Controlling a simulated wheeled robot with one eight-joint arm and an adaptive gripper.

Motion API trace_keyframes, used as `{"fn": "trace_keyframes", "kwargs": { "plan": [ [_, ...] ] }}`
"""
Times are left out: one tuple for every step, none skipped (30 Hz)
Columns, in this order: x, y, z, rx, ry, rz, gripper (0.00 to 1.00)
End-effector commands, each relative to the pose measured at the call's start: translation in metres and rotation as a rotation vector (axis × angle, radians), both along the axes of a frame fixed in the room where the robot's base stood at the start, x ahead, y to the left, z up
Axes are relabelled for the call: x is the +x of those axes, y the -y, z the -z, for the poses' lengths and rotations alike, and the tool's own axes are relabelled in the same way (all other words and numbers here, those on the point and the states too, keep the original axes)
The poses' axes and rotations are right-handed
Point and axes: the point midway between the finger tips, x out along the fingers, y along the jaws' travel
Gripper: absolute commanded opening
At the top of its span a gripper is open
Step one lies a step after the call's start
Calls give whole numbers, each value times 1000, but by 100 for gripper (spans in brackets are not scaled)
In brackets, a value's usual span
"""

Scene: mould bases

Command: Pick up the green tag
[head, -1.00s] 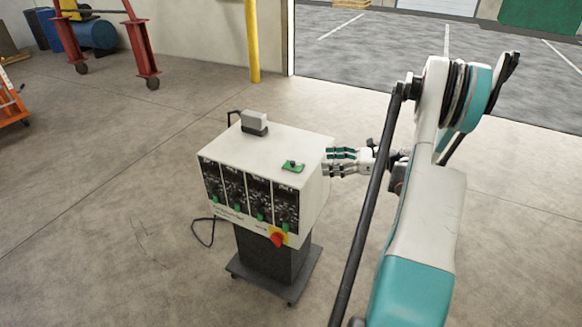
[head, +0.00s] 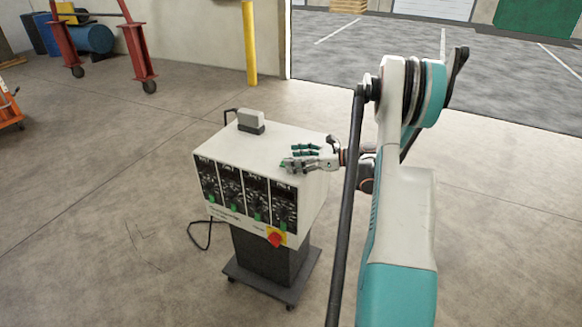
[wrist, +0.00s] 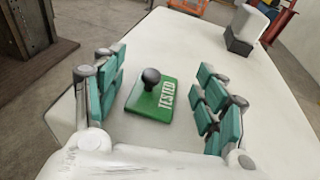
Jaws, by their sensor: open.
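The green tag (wrist: 152,100) lies flat on the white top of the control cabinet, with a black knob standing on it and the word TESTED along its right side in the wrist view. My gripper (wrist: 160,95) is open, with its teal-padded fingers to the left and right of the tag and clear gaps on both sides. In the head view my gripper (head: 300,158) is over the right part of the cabinet top and hides most or all of the tag.
The control cabinet (head: 225,145) has several dials on its front and a red knob (head: 274,239). A grey box-like connector (head: 250,121) stands at the back of its top, also in the wrist view (wrist: 246,28). The rest of the top is clear.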

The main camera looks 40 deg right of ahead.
Motion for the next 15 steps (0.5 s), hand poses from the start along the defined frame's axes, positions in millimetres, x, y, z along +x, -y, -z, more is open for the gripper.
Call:
{"fn": "trace_keyframes", "kwargs": {
  "plan": [
    [1,0,0,0,0,0,66],
    [1,0,0,0,0,0,66],
    [0,0,-1,0,0,1,66],
    [0,0,-1,0,0,1,66],
    [0,0,-1,0,0,0,66],
    [0,0,-1,0,0,0,59],
    [0,0,-1,0,0,0,52],
    [0,0,-1,0,0,0,46],
    [0,0,-1,0,0,0,36],
    [0,0,-1,0,0,0,30],
    [0,0,-1,0,0,0,23],
    [0,0,-1,0,0,0,20],
    [0,0,-1,0,0,0,20],
    [0,0,-1,0,0,0,20],
    [0,0,-1,0,0,0,20]
  ]
}}
